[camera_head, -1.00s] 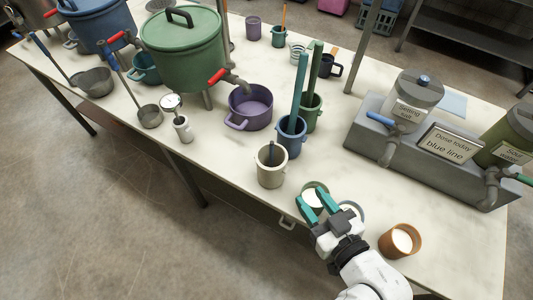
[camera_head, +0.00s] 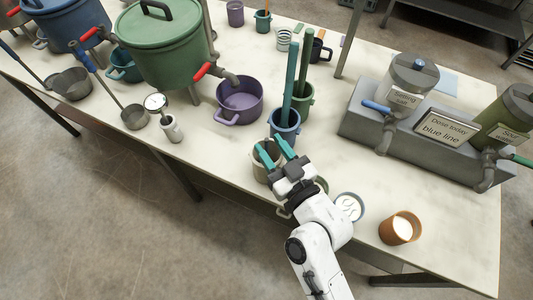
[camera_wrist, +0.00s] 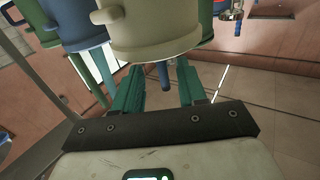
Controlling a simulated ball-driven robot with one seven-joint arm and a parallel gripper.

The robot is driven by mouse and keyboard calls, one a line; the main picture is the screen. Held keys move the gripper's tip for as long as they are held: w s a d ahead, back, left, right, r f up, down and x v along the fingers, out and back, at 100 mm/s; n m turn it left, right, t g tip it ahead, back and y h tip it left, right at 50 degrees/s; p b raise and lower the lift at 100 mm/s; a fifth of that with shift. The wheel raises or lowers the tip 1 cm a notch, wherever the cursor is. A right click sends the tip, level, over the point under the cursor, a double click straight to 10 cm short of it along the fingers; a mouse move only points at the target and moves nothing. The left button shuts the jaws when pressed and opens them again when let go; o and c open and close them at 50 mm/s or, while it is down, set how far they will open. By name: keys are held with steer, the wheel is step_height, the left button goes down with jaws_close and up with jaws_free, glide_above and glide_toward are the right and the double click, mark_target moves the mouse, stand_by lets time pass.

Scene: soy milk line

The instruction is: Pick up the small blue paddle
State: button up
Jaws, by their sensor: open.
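The small blue paddle (camera_wrist: 164,76) stands in the cream mug (camera_wrist: 155,35); only its short dark-blue end shows past the rim in the wrist view, which looks upside down. My gripper (camera_wrist: 158,72) is open, its teal fingers on either side of the paddle end, with no visible grip on it. In the head view my gripper (camera_head: 273,148) is over the cream mug (camera_head: 258,172) and hides most of it and the paddle.
Behind the cream mug stand a blue mug (camera_head: 285,133) and a green mug (camera_head: 303,103) holding tall paddles. A purple pot (camera_head: 239,101) is to the left. A white-filled cup (camera_head: 349,207) and an orange cup (camera_head: 399,228) stand right, near the table edge.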

steer(key=shift+w+a+r+p, duration=0.3)
steer(key=shift+w+a+p, duration=0.15)
steer(key=shift+w+a, duration=0.5)
steer(key=shift+w+a+f, duration=0.2)
steer(key=shift+w+a, duration=0.05)
steer(key=shift+w, duration=0.2)
steer(key=shift+c, duration=0.3)
jaws_close()
